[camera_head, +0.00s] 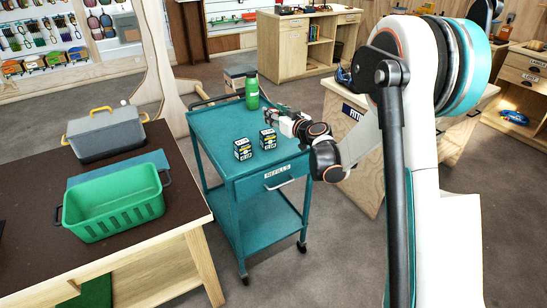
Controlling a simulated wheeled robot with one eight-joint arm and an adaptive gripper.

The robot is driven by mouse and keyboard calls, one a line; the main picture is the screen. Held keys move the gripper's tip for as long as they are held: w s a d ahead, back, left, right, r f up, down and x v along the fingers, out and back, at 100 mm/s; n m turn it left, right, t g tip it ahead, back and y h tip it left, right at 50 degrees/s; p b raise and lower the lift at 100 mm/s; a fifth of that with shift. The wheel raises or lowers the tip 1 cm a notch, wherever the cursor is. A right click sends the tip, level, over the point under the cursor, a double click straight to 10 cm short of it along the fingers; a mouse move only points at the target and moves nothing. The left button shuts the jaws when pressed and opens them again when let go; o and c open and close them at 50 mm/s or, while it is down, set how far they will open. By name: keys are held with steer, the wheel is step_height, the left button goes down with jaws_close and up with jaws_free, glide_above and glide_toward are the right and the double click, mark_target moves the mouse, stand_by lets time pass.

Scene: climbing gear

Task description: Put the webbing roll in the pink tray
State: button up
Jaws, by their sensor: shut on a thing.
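My gripper (275,116) is low over the top of the teal cart (212,128), near its right edge. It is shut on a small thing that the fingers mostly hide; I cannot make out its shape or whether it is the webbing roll. No webbing roll shows clearly elsewhere, and no pink tray is in view.
A green basket (113,204) and a grey lidded box (106,135) are on the brown table (150,262) at left. The cart's left top is bare.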

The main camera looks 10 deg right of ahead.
mark_target(276, 160)
step_height(276, 160, down, 17)
steer(key=b, duration=0.6)
steer(key=shift+f, duration=0.15)
steer(key=shift+f, duration=0.15)
steer(key=o, duration=1.1)
steer(key=shift+c, duration=0.2)
